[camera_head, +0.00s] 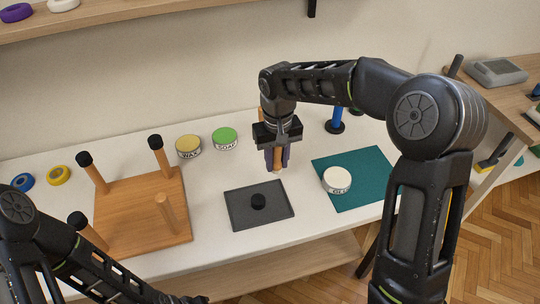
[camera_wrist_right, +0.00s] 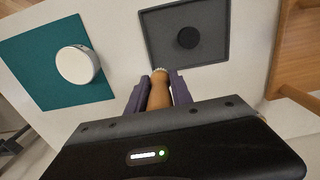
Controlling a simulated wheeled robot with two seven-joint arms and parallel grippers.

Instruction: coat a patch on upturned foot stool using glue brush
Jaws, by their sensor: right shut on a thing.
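The upturned foot stool (camera_head: 140,215) lies on the left of the white table with its legs up. Three legs wear black caps; the front right leg (camera_head: 165,212) has a bare wooden end. My right gripper (camera_head: 276,160) is shut on the wooden glue brush (camera_wrist_right: 160,92), held with its pale tip down, above the table between the tray and the teal mat. A white-topped glue tin (camera_head: 337,180) stands on the mat; it also shows in the wrist view (camera_wrist_right: 76,65). My left arm crosses the bottom left; its gripper end (camera_head: 185,299) is barely visible at the lower edge.
A dark grey tray (camera_head: 238,213) holds a loose black cap (camera_head: 258,201). The teal mat (camera_head: 375,165) lies to its right. A wax tin (camera_head: 188,147), a green-topped soap tin (camera_head: 225,138), and blue and yellow rings (camera_head: 59,175) sit behind and left. A blue-handled item (camera_head: 336,120) stands at the back.

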